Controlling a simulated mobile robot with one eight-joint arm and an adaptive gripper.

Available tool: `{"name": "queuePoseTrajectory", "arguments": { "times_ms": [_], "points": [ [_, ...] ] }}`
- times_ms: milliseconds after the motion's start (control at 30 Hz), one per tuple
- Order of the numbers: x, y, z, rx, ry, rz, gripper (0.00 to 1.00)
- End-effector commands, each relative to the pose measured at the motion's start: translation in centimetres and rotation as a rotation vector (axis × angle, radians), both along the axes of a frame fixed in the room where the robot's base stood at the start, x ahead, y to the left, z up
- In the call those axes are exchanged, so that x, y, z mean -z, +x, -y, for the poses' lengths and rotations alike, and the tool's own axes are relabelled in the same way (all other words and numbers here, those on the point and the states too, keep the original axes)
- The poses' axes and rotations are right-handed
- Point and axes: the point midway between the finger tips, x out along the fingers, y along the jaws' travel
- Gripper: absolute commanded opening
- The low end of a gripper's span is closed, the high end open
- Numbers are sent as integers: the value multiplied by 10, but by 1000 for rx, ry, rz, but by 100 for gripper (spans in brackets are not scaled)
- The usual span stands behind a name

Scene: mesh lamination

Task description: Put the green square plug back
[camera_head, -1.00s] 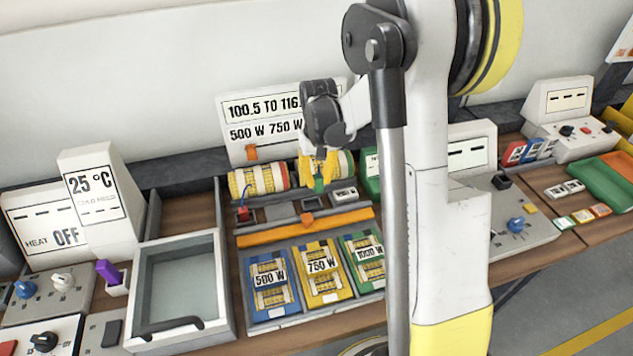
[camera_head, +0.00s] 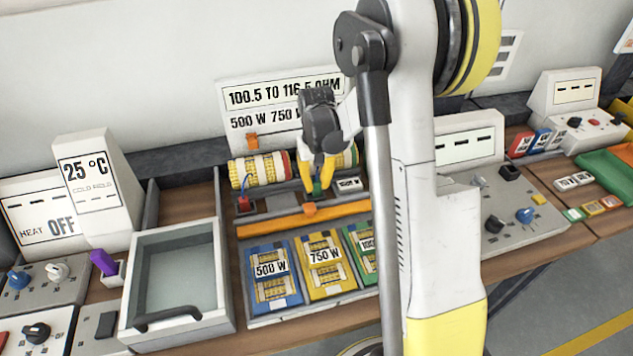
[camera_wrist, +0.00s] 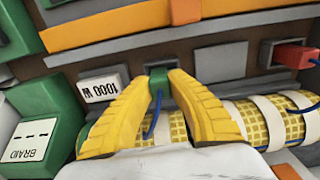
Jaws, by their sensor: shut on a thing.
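The green square plug (camera_wrist: 158,78) is pinched between the two yellow fingertips of my gripper (camera_wrist: 159,84) in the wrist view. A blue cord (camera_wrist: 154,116) runs from it back between the fingers. The plug's far end meets a grey plate (camera_wrist: 180,88) on the panel; I cannot tell whether it is in a socket or just above it. In the head view my gripper (camera_head: 317,184) points down in front of the yellow mesh roll (camera_head: 261,171), with the green plug (camera_head: 317,190) showing small at its tips.
A red plug (camera_wrist: 292,54) stands to one side on the same panel. A 1000 W block (camera_wrist: 100,90) is close beside the plug. An orange bar (camera_head: 340,213) crosses in front, with blue, yellow and green wattage trays (camera_head: 271,274) before it.

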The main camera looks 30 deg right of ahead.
Motion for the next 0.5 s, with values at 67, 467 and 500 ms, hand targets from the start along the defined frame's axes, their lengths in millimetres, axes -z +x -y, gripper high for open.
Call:
{"name": "queuePoseTrajectory", "arguments": {
  "times_ms": [67, 467, 500],
  "points": [
    [6, 0, 0, 0, 0, 0, 0],
    [7, 0, 0, 0, 0, 0, 32],
    [7, 0, 0, 0, 0, 0, 41]
  ]
}}
